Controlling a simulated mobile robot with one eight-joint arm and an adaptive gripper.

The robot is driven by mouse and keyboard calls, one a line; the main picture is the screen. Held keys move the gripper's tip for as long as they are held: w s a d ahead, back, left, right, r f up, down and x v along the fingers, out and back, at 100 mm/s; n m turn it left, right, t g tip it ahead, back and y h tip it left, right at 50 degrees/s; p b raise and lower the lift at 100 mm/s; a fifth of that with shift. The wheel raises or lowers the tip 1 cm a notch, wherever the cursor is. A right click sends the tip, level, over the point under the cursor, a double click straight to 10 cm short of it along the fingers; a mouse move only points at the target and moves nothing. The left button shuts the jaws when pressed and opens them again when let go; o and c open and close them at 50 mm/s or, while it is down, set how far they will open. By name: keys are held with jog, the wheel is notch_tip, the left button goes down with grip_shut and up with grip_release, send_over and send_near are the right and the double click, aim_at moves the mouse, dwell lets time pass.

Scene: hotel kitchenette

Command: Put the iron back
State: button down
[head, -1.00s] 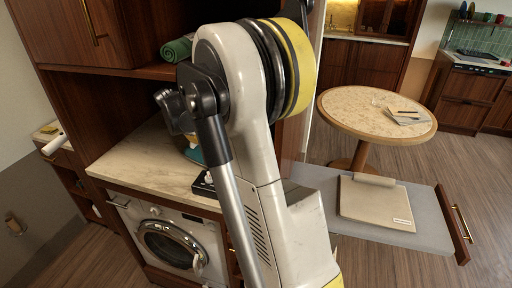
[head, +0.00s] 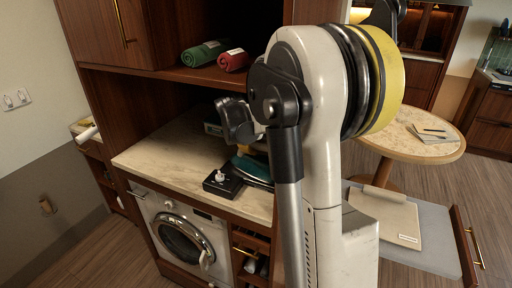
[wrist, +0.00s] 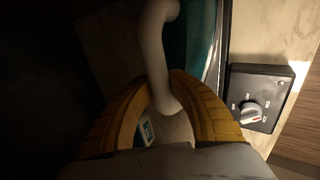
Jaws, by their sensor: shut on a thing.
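The iron (head: 255,168) has a teal body and is partly hidden behind my arm in the head view, at the counter beside a black control box (head: 222,182). In the wrist view its teal side (wrist: 201,45) shows at the top, with a pale curved handle (wrist: 155,55) running down between my fingers. My gripper (wrist: 165,90) has yellow fingers shut on the handle. I cannot tell whether the iron touches the counter.
The pale counter (head: 165,150) stands above a washing machine (head: 183,240). Green (head: 203,52) and red (head: 233,60) rolls lie on the shelf (head: 165,72) above. At right, a pulled-out grey board (head: 425,250) holds a beige flat item (head: 385,215); a round table (head: 415,145) stands behind it.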

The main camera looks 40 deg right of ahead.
jog(key=shift+w+f, duration=0.1)
jog(key=shift+w, duration=0.2)
jog(key=shift+s+f, duration=0.1)
jog(key=shift+f, duration=0.15)
jog(key=c, duration=1.3)
grip_release()
jog(key=shift+r, duration=0.15)
jog(key=shift+a+r, duration=0.2)
jog(key=shift+r, duration=0.15)
jog(key=s+a+r+m+t+y, duration=0.1)
jog(key=s+a+y, duration=0.1)
jog(key=s+a, duration=0.5)
jog(key=s+a+r+m+t+y+p, duration=0.1)
jog(key=s+a, duration=0.6)
jog(key=a, duration=0.8)
jog(key=s+a+r+m+t+y+p, duration=0.1)
jog(key=s+a+r+m+t+y, duration=0.1)
jog(key=s+a, duration=0.5)
jog(key=a+y, duration=0.1)
jog(key=a, duration=0.3)
jog(key=shift+a+r+m, duration=0.3)
jog(key=shift+r+m, duration=0.05)
jog(key=shift+m, duration=0.05)
